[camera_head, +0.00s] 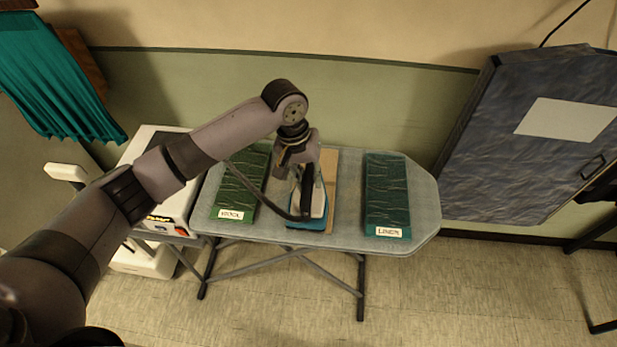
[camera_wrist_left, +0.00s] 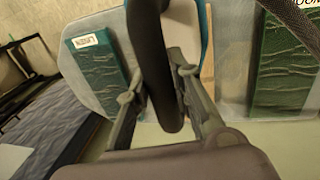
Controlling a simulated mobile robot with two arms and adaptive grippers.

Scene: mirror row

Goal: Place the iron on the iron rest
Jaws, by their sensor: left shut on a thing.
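The iron (camera_head: 318,207) has a pale body, teal lower parts and a dark handle. It is over the middle of the grey ironing board (camera_head: 347,205). My left gripper (camera_head: 303,180) is shut on its handle; in the left wrist view the dark handle (camera_wrist_left: 160,50) is between the fingers (camera_wrist_left: 158,85). A tan board (camera_head: 329,165), possibly the iron rest, is partly hidden behind the iron. It also shows beside the iron in the left wrist view (camera_wrist_left: 208,72). I cannot tell whether the iron touches anything below. My right gripper is out of view.
A white box unit (camera_head: 140,150) stands at the board's left end. A dark padded panel (camera_head: 520,150) stands at the right.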

